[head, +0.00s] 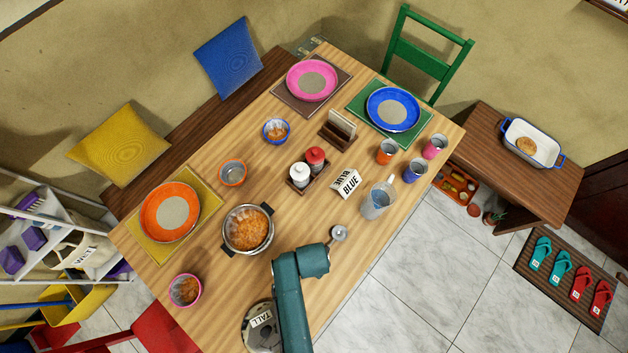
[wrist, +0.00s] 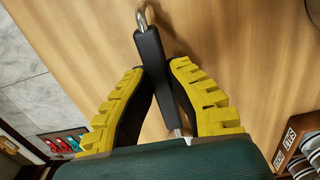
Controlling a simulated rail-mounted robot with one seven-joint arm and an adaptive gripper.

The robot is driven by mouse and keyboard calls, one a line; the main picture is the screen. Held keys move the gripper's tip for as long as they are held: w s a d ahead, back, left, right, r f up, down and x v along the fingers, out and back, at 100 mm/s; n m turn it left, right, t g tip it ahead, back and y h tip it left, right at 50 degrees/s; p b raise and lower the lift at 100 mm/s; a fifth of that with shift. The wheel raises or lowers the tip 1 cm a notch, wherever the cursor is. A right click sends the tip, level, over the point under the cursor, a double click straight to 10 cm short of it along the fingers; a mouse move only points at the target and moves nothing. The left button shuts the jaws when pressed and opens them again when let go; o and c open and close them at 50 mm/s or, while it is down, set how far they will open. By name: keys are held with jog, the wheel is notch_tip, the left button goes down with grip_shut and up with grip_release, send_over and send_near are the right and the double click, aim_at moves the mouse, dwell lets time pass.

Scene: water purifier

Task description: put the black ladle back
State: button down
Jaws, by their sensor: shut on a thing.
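My gripper (wrist: 156,70) has its yellow fingers closed around the black handle of the ladle (wrist: 165,88). In the wrist view the handle lies lengthwise between the fingers, with a metal hanging loop at its far end. In the head view the ladle's small metal bowl (head: 339,233) shows just beyond the end of my teal arm, over the table's front right side. The fingers and handle are hidden there by the arm. I cannot tell how high the ladle is above the table.
A pot with orange food (head: 247,229) stands left of my arm. A round container labelled TALL (head: 262,328) is partly behind my arm. A glass pitcher (head: 377,201) and a BLUE-labelled item (head: 346,184) stand up and right. Bare wood (head: 290,222) lies between the pot and the ladle.

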jog(key=shift+f, duration=0.15)
jog(key=c, duration=1.2)
grip_release()
